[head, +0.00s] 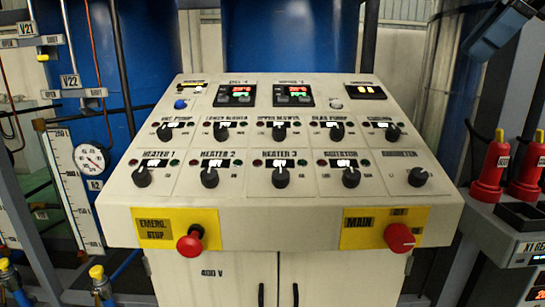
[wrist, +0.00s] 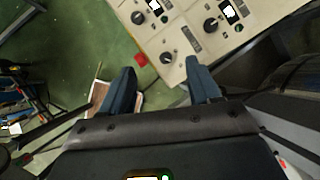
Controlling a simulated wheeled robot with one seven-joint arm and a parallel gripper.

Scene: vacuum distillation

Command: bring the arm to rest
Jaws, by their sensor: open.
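My gripper (wrist: 160,78) is open and empty in the wrist view, its two dark blue fingers spread apart. Part of it (head: 497,35) also shows at the top right corner of the head view, raised above and to the right of the control console. The rest of my arm is out of the head view. In the wrist view the console corner (wrist: 180,45) with black knobs lies beyond the fingertips, and nothing is between them.
The sloped control console (head: 285,210) fills the middle, with a red emergency stop (head: 190,241) and red main switch (head: 400,238). Red bottles (head: 493,170) stand at right. A gauge (head: 90,158) and blue tanks (head: 290,35) are at left and behind. Green floor (wrist: 70,50) shows open.

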